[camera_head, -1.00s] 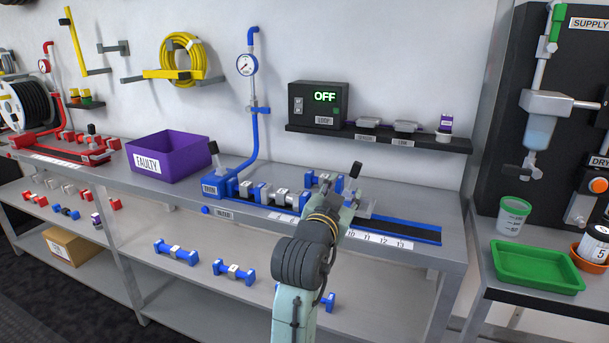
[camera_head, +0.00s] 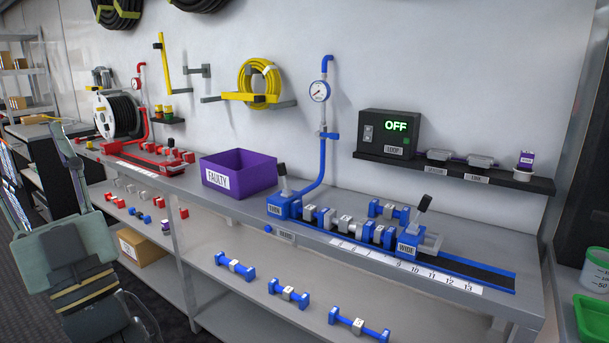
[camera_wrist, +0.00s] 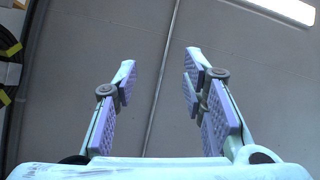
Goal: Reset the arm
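My gripper (camera_wrist: 160,68) is open and empty in the wrist view. Its two purple-padded fingers stand well apart, with nothing between them. In the head view my arm shows at the lower left, folded up in front of the benches and clear of the blue bench rig (camera_head: 452,264). The fingertips cannot be made out in that view.
The metal bench carries a purple FAULTY bin (camera_head: 240,172) and a red rig (camera_head: 142,160). Blue fittings (camera_head: 288,293) lie on the shelf below. A control box reading OFF (camera_head: 388,132) sits on a wall shelf. A green tray (camera_head: 590,318) is at the right edge.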

